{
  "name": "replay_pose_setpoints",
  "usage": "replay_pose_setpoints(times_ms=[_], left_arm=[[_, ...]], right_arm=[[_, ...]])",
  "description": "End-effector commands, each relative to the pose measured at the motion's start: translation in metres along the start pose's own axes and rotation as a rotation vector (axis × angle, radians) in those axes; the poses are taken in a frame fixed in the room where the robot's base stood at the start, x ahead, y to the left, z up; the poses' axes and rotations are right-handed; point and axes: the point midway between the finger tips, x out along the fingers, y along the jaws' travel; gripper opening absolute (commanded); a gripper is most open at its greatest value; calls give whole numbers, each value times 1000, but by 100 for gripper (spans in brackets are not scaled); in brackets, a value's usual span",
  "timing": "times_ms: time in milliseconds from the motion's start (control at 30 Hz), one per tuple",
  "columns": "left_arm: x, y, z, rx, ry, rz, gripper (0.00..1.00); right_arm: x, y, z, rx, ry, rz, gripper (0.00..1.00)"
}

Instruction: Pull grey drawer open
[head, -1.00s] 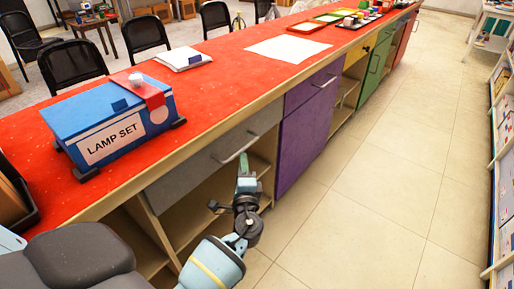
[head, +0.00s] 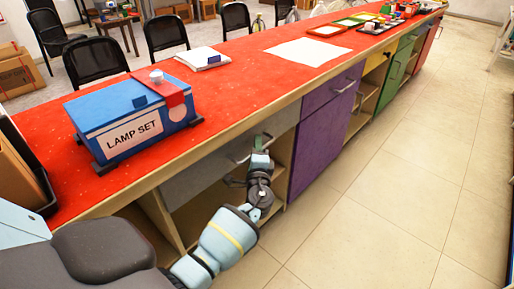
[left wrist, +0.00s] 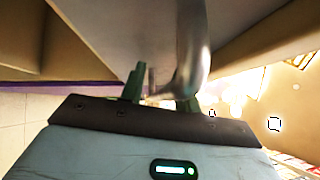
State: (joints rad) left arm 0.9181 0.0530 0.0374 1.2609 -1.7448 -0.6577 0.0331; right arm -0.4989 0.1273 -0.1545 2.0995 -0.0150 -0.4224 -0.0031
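The grey drawer (head: 206,172) is in the front of the long red-topped counter, left of the purple door, and looks shut. Its metal handle (head: 240,158) is partly hidden by my left gripper (head: 262,142), which is at the handle's right part. In the left wrist view the curved metal handle (left wrist: 192,50) comes down between the two green fingers of the left gripper (left wrist: 161,92). The fingers stand apart, with the handle nearer the right one. I cannot tell whether they touch it. My right gripper is not in view.
A blue lamp set box (head: 130,115) stands on the red counter top (head: 235,92) above the drawer. An open shelf lies below the drawer. The purple door (head: 325,135) is just to the right. The tiled floor (head: 400,190) in front is clear.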

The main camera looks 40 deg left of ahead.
Motion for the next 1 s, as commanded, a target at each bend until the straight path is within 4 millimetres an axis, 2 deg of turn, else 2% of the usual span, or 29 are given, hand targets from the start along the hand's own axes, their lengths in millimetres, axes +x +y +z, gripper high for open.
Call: replay_pose_setpoints(times_ms=[167, 400, 1000], left_arm=[[0, 0, 0, 0, 0, 0, 32], [0, 0, 0, 0, 0, 0, 0], [0, 1, 2, 1, 0, 0, 0]], right_arm=[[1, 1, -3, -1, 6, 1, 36], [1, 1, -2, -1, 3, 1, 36], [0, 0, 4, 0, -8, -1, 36]])
